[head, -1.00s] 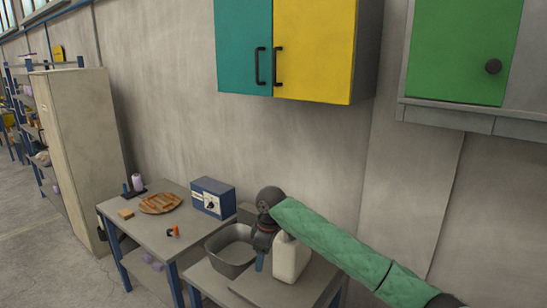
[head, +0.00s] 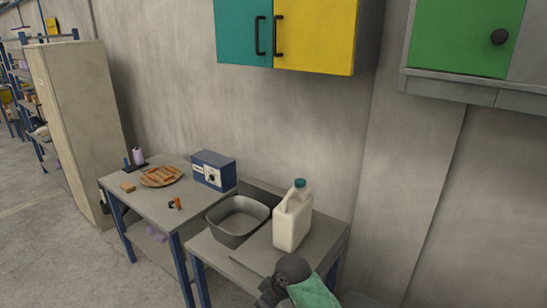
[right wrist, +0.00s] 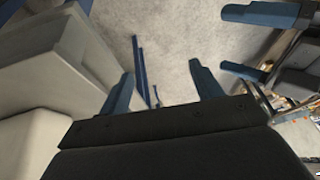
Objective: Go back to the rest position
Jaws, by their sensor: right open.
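My right gripper (right wrist: 164,82) shows in the right wrist view with its two blue fingers spread apart and nothing between them. Pale grey floor shows beyond the fingertips. In the head view my right arm, with a green sleeve and a dark wrist, is at the bottom edge, in front of the near table (head: 325,243). The fingers cannot be made out there. My left gripper is not in view.
A white jug (head: 291,225) with a green cap and a grey basin (head: 232,236) stand on the near table. The left table (head: 148,205) holds a blue box (head: 213,170) and a round plate (head: 148,182). Wall cabinets (head: 315,35) hang above.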

